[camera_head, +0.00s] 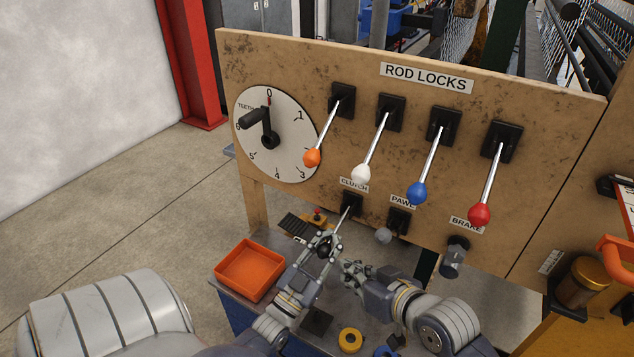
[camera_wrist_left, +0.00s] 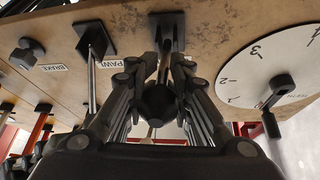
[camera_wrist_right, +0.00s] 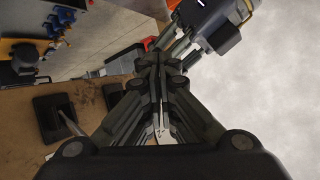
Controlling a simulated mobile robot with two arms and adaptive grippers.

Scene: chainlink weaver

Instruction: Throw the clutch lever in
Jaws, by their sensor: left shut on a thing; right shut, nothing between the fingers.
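The clutch lever (camera_head: 345,215) juts out toward me from a black mount under the CLUTCH label on the panel. Its rod slopes down to the left. My left gripper (camera_head: 327,243) is shut on the lever's end; in the left wrist view the dark knob (camera_wrist_left: 158,103) sits between the fingers (camera_wrist_left: 158,85). My right gripper (camera_head: 348,268) is shut and empty, low and just right of the left gripper, apart from the lever. Its closed fingertips show in the right wrist view (camera_wrist_right: 147,62).
Orange, white, blue and red knobbed rod-lock levers (camera_head: 429,162) hang above. The pawl lever (camera_head: 384,236) and brake knob (camera_head: 454,257) are to the right. A dial (camera_head: 287,150) is at upper left. An orange tray (camera_head: 250,270) and yellow tape roll (camera_head: 350,341) lie on the bench.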

